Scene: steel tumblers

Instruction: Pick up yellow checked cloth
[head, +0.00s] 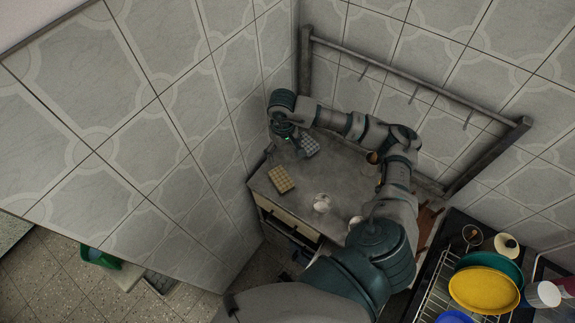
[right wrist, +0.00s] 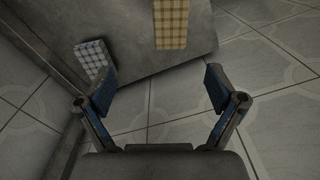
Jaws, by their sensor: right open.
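The yellow checked cloth (head: 281,179) lies flat near the left edge of the grey counter in the head view. In the right wrist view the yellow checked cloth (right wrist: 171,24) is at the top, beyond the fingertips. My right gripper (head: 295,147) is above the far left part of the counter, on the far side of the yellow cloth and apart from it. In the right wrist view my right gripper (right wrist: 160,90) has its two fingers wide apart with nothing between them. My left gripper is not in view.
A blue and white checked cloth (head: 309,145) lies beside my right gripper. A white cup-like item (head: 321,202) and a brown container (head: 373,158) stand on the counter (head: 340,180). A rail (head: 410,75) runs along the back wall. A dish rack with a yellow plate (head: 484,289) is at right.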

